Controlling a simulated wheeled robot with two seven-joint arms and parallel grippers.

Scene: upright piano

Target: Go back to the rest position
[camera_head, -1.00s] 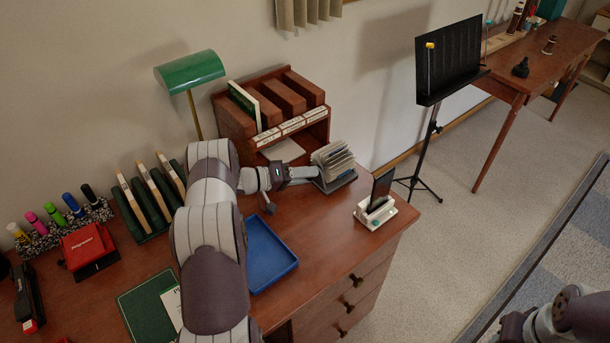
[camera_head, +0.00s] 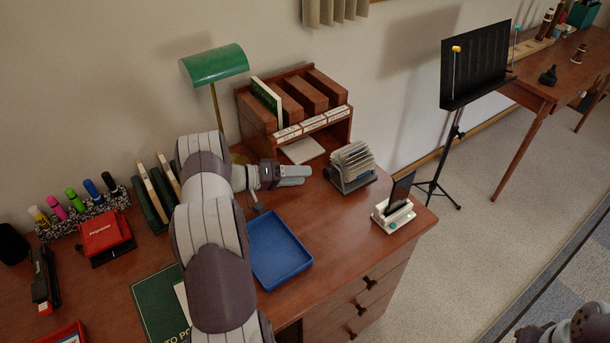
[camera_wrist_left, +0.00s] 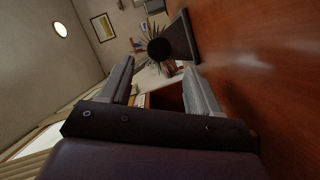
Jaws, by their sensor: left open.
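My left gripper (camera_head: 293,175) reaches over the desk from the left, low in front of the wooden pigeonhole organiser. It is open and empty. Its tips are apart from the card file (camera_head: 352,168), a fan of pale cards on a dark stand just to its right. In the left wrist view the two fingers of my left gripper (camera_wrist_left: 160,82) stand apart, with the card file (camera_wrist_left: 182,40) beyond them. Part of my right arm shows at the bottom right corner; its gripper is not in view.
The wooden organiser (camera_head: 258,118) and green lamp (camera_head: 215,65) stand behind my left arm. A blue tray (camera_head: 278,250) lies in front of it. A white phone holder (camera_head: 392,214) stands near the desk's right edge. A music stand (camera_head: 475,65) is beyond the desk.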

